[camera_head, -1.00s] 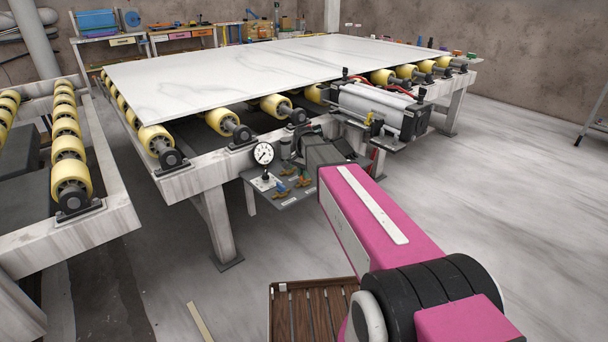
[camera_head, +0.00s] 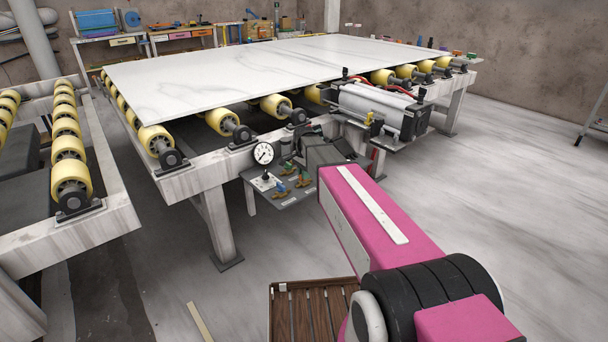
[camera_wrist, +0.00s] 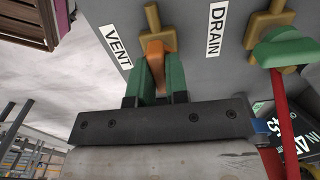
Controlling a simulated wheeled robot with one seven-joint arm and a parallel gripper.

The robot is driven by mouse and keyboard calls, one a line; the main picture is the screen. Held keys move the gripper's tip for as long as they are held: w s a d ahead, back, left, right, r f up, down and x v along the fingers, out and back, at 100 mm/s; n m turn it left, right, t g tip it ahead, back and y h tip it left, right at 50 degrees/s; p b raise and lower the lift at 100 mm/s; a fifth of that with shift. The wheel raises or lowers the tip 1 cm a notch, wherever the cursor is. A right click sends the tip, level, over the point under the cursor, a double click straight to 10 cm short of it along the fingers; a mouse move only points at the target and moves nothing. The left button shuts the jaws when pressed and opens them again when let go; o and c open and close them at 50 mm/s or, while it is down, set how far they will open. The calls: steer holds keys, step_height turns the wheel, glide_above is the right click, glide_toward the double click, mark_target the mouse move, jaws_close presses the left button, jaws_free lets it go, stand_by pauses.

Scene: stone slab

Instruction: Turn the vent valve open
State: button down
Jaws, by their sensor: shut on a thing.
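The vent valve has a brass body (camera_wrist: 161,38) and an orange handle (camera_wrist: 155,52), beside the VENT label (camera_wrist: 115,46) in the wrist view. My gripper (camera_wrist: 160,70) has two green fingers, one on each side of the orange handle, and is shut on it. The far part of the handle is hidden between the fingers. In the head view the valves sit on a small grey panel (camera_head: 292,199) beside a round gauge (camera_head: 264,153). They are too small there to tell the vent handle's exact angle.
A drain valve with a green handle (camera_wrist: 287,48) and a red hose (camera_wrist: 284,115) are close at the right in the wrist view. The stone slab (camera_head: 230,75) lies on yellow rollers above the panel. A wooden slatted crate (camera_head: 300,312) stands on the floor below.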

steer(key=c, duration=1.1)
jaws_free()
steer(key=shift+r, duration=0.1)
step_height(320, 180, up, 11)
steer(key=shift+f, duration=0.2)
steer(key=s+d+f+n, duration=0.3)
steer(key=s+f, duration=0.2)
steer(key=s, duration=0.3)
steer(key=s+d+f+n, duration=0.3)
steer(key=s+f+n, duration=0.1)
steer(key=s, duration=0.5)
steer(key=s+d+f+n, duration=0.3)
steer(key=s+f, duration=0.3)
steer(key=s, duration=0.2)
steer(key=shift+s+f+n, duration=0.15)
steer(key=shift+f+n, duration=0.05)
steer(key=shift+n, duration=0.5)
